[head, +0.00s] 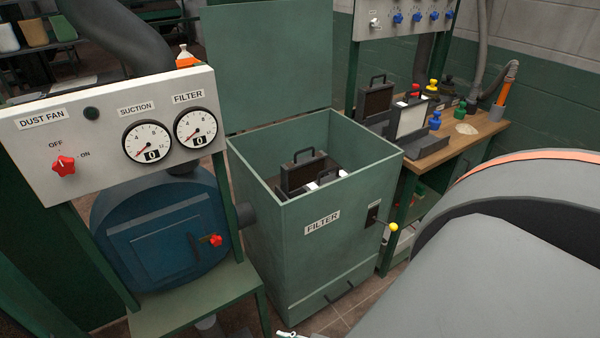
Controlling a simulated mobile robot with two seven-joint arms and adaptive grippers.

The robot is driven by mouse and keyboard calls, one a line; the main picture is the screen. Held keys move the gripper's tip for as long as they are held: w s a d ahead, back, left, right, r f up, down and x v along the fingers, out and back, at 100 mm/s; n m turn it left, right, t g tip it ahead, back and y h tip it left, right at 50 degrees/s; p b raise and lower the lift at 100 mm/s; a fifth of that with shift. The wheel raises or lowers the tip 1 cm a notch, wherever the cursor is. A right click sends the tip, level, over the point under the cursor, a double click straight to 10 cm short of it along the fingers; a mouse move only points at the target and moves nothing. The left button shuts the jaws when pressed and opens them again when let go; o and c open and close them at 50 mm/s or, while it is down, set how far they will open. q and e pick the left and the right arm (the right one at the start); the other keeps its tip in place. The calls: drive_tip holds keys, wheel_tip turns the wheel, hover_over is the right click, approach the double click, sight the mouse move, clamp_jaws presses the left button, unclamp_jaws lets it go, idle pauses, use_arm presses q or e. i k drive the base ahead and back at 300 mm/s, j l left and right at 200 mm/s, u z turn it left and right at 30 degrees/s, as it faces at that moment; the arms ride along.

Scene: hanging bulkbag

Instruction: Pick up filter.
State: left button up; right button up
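A dark filter (303,171) with a handle on top stands inside the open green filter housing (322,248), labelled FILTER. A small pale piece (327,179) shows beside it; its lower part is hidden by the housing's front wall. On the wooden bench to the right stand a dark-faced filter (376,100) and a white-faced filter (412,118), both upright with handles on top.
The housing's lid (268,65) stands raised behind it. A yellow-knobbed lever (393,227) sticks out at its front right. A gauge panel (120,130) and blue round vessel (165,240) stand at left. Several coloured bottles crowd the bench (446,152). The lower right is blocked from view.

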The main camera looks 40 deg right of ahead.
sight(298, 172)
drive_tip(key=k+l+u, duration=0.15)
drive_tip(key=l, duration=0.35)
drive_tip(key=l+u, duration=0.1)
drive_tip(key=l, duration=0.35)
drive_tip(key=k+l, duration=0.1)
drive_tip(key=l, duration=0.3)
drive_tip(key=k+l, duration=0.1)
drive_tip(key=l, duration=0.3)
drive_tip(key=k+l+u, duration=0.1)
drive_tip(key=l, duration=0.3)
drive_tip(key=k+l, duration=0.15)
drive_tip(key=l, duration=0.2)
drive_tip(key=k+l, duration=0.1)
drive_tip(key=l, duration=0.3)
drive_tip(key=u, duration=0.05)
